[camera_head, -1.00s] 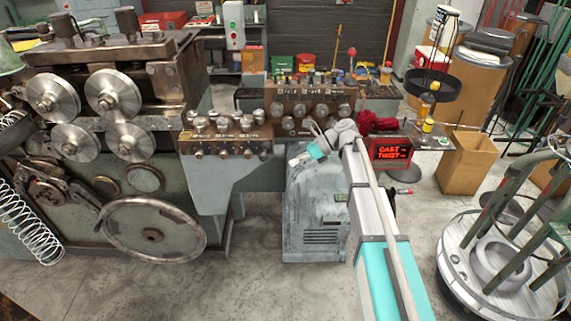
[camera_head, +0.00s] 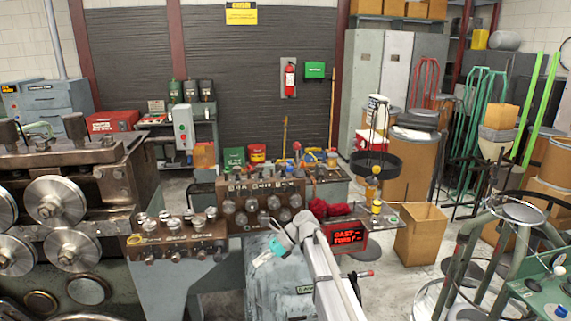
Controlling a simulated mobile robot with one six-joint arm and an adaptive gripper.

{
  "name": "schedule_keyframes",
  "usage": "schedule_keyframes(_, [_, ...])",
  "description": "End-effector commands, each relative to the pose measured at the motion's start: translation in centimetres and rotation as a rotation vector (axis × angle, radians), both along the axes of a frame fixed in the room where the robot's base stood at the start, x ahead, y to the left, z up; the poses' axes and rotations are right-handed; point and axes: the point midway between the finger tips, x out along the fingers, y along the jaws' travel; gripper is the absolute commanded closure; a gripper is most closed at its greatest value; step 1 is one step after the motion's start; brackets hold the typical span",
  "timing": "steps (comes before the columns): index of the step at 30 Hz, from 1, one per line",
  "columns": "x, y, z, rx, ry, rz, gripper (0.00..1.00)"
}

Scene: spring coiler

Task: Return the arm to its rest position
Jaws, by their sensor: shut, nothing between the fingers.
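My arm (camera_head: 329,272) reaches up from the bottom edge, right of centre, as a pale link. It ends in a grey and teal wrist part (camera_head: 268,252) bent to the left. This wrist stands in front of the grey machine cabinet (camera_head: 225,290), below the brown block with several rollers. I cannot make out any gripper fingers. No held object shows at the arm's end.
The coiler's large rollers (camera_head: 55,202) stand at left. A red-lit display (camera_head: 345,236) sits close right of my wrist. A cardboard box (camera_head: 421,236) stands on the floor behind. A green-legged round stand (camera_head: 470,262) is at right. Some floor between is free.

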Motion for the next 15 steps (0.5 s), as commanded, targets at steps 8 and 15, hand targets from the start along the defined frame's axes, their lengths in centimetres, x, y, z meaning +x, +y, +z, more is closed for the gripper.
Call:
schedule_keyframes(8, [-3.7,-4.6,-2.8,-0.088,-0.288,0.135,1.0])
schedule_keyframes(15, [-7.0,-9.5,-5.2,-0.194,-0.551,0.334,1.0])
